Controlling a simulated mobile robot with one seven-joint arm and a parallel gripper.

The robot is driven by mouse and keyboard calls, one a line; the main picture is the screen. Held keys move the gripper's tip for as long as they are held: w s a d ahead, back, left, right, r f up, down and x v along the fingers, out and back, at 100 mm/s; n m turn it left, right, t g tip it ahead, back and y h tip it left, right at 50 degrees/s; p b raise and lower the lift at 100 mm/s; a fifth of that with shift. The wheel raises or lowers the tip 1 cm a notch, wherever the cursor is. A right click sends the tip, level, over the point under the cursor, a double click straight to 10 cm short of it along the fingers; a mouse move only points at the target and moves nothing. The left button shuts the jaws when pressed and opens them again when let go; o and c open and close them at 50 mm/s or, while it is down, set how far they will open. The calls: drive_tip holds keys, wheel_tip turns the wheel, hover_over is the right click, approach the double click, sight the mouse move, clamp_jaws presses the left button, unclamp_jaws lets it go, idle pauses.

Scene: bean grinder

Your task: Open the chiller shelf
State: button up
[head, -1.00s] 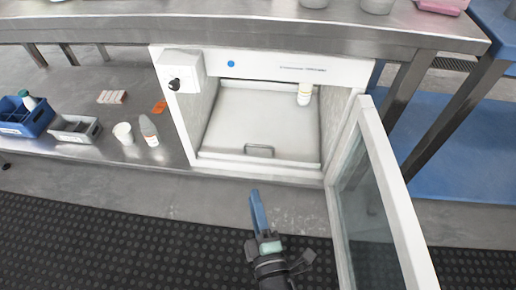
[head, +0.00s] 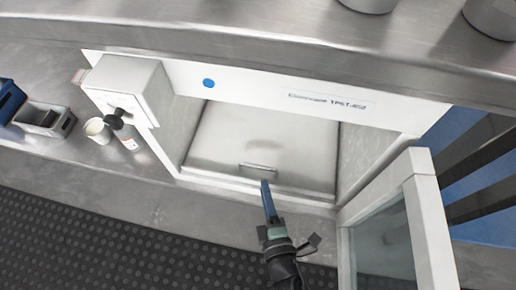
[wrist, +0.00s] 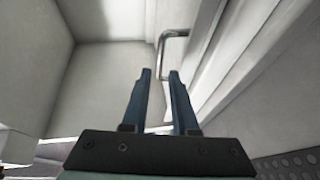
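The chiller is a white cabinet (head: 250,80) under the steel counter, with its glass door (head: 385,235) swung open at the right. Inside lies a pale shelf (head: 220,145) with a small metal bar handle (head: 259,168) at its front edge. My gripper (head: 266,183) is just in front of and below the handle in the head view. In the wrist view my gripper (wrist: 160,72) is open, its two blue fingers apart. The handle (wrist: 161,55) shows just beyond the fingertips, in line with the gap. I cannot tell whether it touches them.
The open door stands close to the right of my gripper. A control box (head: 130,85) is on the cabinet's left. A white cup (head: 97,130), a dark-topped bottle (head: 122,132) and a grey bin (head: 45,120) stand further left. The dark mat (head: 120,240) in front is clear.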

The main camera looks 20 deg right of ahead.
sight(256, 158)
drive_tip(key=b+x, duration=0.3)
drive_tip(key=x, duration=0.8)
drive_tip(key=shift+w+f, duration=0.15)
drive_tip(key=shift+w, duration=0.05)
clamp_jaws()
idle(1.0)
